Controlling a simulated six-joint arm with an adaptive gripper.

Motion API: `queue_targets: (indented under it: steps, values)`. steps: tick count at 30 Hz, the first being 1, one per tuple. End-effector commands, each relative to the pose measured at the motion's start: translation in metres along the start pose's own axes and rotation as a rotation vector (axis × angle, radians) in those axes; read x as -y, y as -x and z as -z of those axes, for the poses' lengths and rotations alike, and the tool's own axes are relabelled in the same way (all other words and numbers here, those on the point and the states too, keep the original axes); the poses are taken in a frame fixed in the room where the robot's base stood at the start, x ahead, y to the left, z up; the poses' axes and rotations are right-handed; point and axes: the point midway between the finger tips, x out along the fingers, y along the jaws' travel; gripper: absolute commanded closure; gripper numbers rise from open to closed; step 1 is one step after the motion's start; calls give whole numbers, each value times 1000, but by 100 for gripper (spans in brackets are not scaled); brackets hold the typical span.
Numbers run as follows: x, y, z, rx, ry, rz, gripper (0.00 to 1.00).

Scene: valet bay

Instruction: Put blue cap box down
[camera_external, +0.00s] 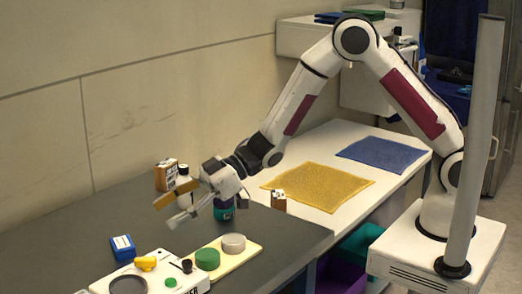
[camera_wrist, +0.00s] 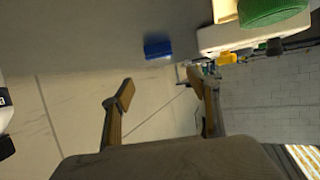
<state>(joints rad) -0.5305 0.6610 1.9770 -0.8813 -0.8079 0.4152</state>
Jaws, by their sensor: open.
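A small blue box (camera_external: 122,247) with a white label lies on the dark grey table top, near the white device at the front left. It also shows in the wrist view (camera_wrist: 158,49), beyond the fingertips and apart from them. No other box with a blue cap is clear, so I take this to be the blue cap box. My gripper (camera_external: 174,200) is open, with its two fingers spread wide. It hangs above the table, up and right of the blue box in the outside view. The wrist view shows nothing between the fingers (camera_wrist: 160,90).
A brown box (camera_external: 165,170) and a white bottle (camera_external: 183,175) stand behind my gripper. A teal-based item (camera_external: 223,212) and a small brown box (camera_external: 278,200) are to its right. A cream board (camera_external: 238,262) holds green and grey discs. A white device (camera_external: 190,279) is in front.

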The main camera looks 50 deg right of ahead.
Motion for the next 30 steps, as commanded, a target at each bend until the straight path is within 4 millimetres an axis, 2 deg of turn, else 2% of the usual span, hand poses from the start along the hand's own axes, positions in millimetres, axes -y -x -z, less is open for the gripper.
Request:
queue_targets:
  steps: [5, 11, 14, 21, 30]
  values:
    - [-6, 5, 4, 4, 1, -20, 40]
    - [-34, 30, 15, 30, 3, -110, 40]
    - [-54, 52, 23, 53, -1, -180, 40]
    - [-101, 120, 38, 124, -27, -364, 40]
    - [-136, 215, 43, 218, -97, -566, 40]
